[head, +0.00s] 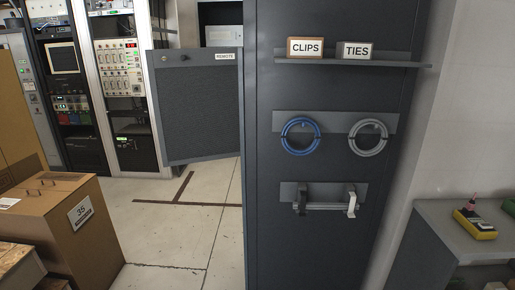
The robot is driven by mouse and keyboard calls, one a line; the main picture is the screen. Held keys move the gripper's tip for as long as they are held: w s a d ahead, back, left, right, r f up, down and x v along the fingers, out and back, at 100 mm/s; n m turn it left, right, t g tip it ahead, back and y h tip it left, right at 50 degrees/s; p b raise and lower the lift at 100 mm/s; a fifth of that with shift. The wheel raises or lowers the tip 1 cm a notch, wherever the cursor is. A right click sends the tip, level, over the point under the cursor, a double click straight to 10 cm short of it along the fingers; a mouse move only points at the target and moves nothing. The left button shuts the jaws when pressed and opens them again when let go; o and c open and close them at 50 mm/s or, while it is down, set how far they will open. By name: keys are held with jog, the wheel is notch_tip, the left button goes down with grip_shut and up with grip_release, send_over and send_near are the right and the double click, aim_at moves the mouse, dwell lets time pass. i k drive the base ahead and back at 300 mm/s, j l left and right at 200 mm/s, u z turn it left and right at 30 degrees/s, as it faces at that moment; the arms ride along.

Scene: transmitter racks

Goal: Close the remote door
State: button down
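The remote door (203,108) is a dark grey panel with a light label (226,57) at its upper right that appears to read REMOTE. It stands swung open, sticking out to the left from behind the near dark cabinet side. A small dark knob (184,57) sits near its top, and a small fitting shows at its upper left. The door's right edge and hinge side are hidden by the cabinet. My gripper is not in view.
A dark cabinet side (330,230) fills the centre right, with a shelf (400,64), hung coils and a handle. Cardboard boxes (60,225) stand at lower left. Racks (120,80) stand behind. A side bench (470,235) is at right. Floor (180,225) is clear below the door.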

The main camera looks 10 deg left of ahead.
aim_at(195, 92)
jog(key=i+j+u, duration=0.2)
jog(key=i+u, duration=0.2)
jog(key=i, duration=0.2)
jog(key=i+u, duration=0.45)
jog(key=i+l+u, duration=0.25)
jog(key=i+u, duration=0.15)
jog(key=i, duration=0.3)
jog(key=i+z, duration=0.25)
jog(key=i+j+z, duration=0.1)
jog(key=z, duration=0.2)
